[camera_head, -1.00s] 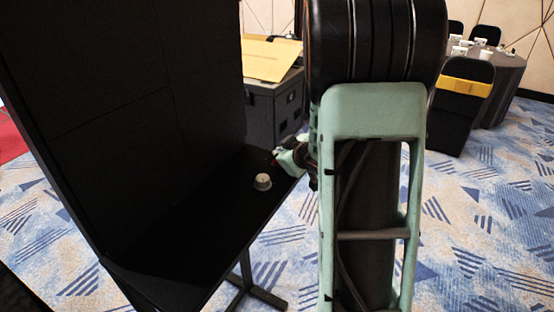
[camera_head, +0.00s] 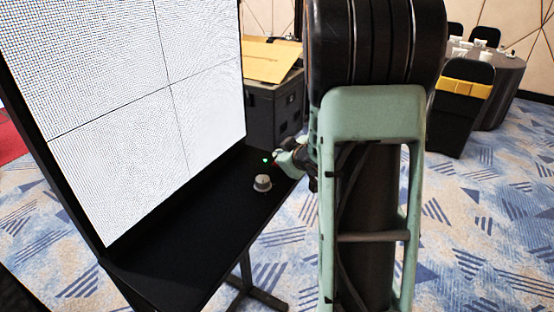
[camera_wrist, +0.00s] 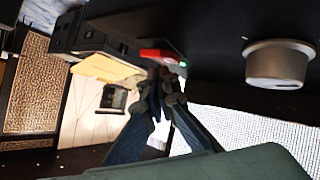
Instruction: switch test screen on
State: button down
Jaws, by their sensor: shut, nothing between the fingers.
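The test screen (camera_head: 120,85) is a tall panel of tiles at the left in the head view. It is lit white with a fine pattern and dark seams, and part of it shows in the wrist view (camera_wrist: 245,128). A red switch (camera_wrist: 158,54) with a small green light sits on the black shelf below the screen. The green light also shows in the head view (camera_head: 265,160). My gripper (camera_wrist: 164,76) is shut and empty, its fingertips right at the red switch. I cannot tell whether they touch it.
A grey round knob (camera_head: 262,183) stands on the black shelf (camera_head: 195,230), close to my gripper. A dark case (camera_head: 275,110) with a cardboard sheet (camera_head: 270,60) is behind. A table (camera_head: 500,80) and chairs stand at the back right. Patterned carpet is open around.

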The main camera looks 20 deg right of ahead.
jog(key=shift+s+d+r+p, duration=0.1)
jog(key=shift+s+r+p, duration=0.05)
jog(key=shift+r+p, duration=0.45)
jog(key=shift+r, duration=0.15)
jog(key=r+p, duration=0.3)
jog(key=s+d+r+p, duration=0.1)
jog(key=shift+s+r+p, duration=0.1)
jog(key=shift+r+p, duration=0.2)
jog(key=shift+r, duration=0.1)
jog(key=shift+f, duration=0.1)
